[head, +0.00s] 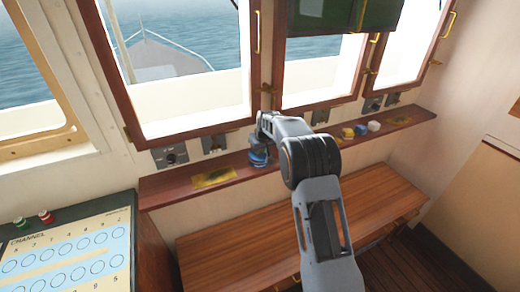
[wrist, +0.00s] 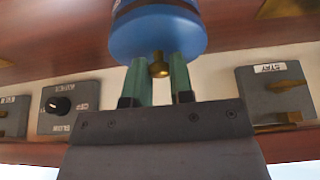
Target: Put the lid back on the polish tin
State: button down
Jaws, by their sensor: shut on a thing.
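My gripper (wrist: 159,64) has its two green fingers on either side of a small brass knob (wrist: 159,71) and is shut on it. The knob stands on a round blue lid (wrist: 155,40). Beyond the lid, at the top edge of the wrist view, is a dark band and part of a blue and white body, apparently the polish tin (wrist: 150,4). I cannot tell whether the lid is fully seated or slightly above it. In the head view, the blue tin and lid (head: 258,158) show on the wooden shelf, partly hidden by my arm.
The narrow shelf (head: 160,190) runs under the windows. A yellowish patch (head: 213,178) lies left of the tin. Small yellow (head: 348,134) and white (head: 374,126) items stand to the right. Grey switch boxes (head: 170,157) line the wall behind. A wooden bench (head: 235,235) is below.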

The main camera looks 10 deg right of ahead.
jog(key=shift+c, duration=2.2)
grip_release()
jog(key=shift+r, duration=0.2)
jog(key=shift+r+p, duration=2.15)
jog(key=shift+r, duration=1.2)
grip_shut()
